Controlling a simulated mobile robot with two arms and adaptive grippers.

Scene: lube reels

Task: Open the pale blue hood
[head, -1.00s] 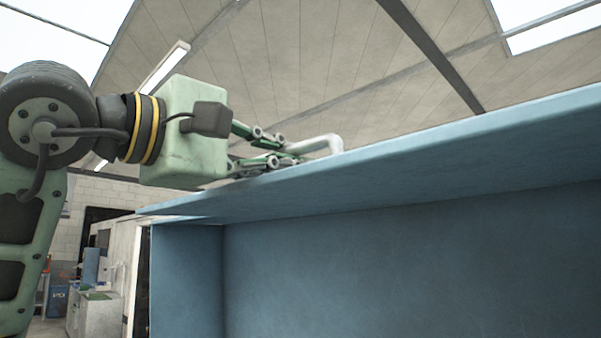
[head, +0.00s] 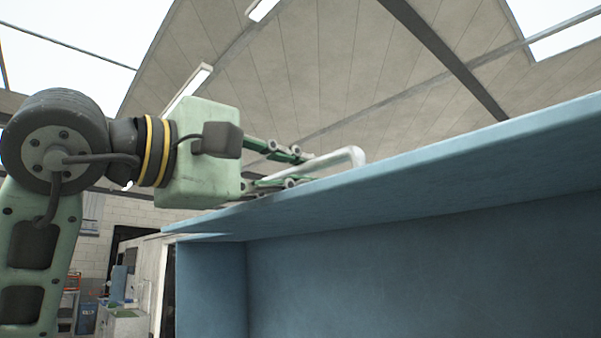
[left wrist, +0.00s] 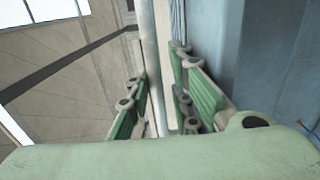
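The pale blue hood (head: 400,270) fills the right and lower part of the head view, with its long rim sloping up to the right. Its blue surface also shows at the right of the left wrist view (left wrist: 275,60). A pale bar handle (head: 345,154) stands out from the hood's outer side. My left gripper (head: 297,168) is at the handle, its green fingers parted. In the left wrist view the handle (left wrist: 152,60) passes between the fingers, close to the left one, with a gap on the right. My right gripper is not in view.
A pale cabinet or wall panel (head: 150,275) stands beyond the hood's left end. A cluttered bench (head: 122,318) is farther back. The arched ceiling above is clear of nearby obstacles.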

